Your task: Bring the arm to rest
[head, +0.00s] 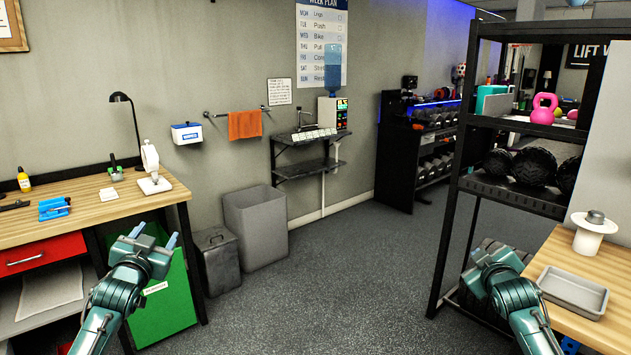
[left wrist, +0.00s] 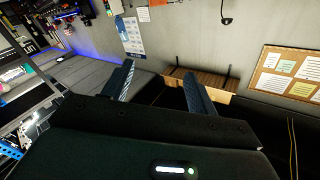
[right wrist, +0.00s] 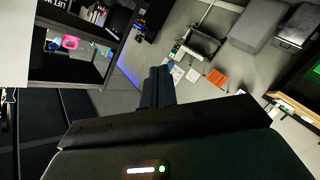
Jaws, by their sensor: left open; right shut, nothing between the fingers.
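My left gripper (head: 155,239) is in the lower left of the head view, in front of the green bin. Its two fingers stand apart and hold nothing. In the left wrist view the open fingers (left wrist: 158,88) show with a wide gap between them. My right gripper (head: 480,258) is in the lower right of the head view, beside the black rack. Its fingers (right wrist: 157,88) are together in the right wrist view, with nothing between them. Both forearms come in from the bottom edge.
A wooden desk (head: 100,205) stands at left, with a green bin (head: 165,305) below. A black rack (head: 455,190) and a wooden bench (head: 560,255) with a grey tray (head: 573,291) stand at right. The floor (head: 330,290) between is clear.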

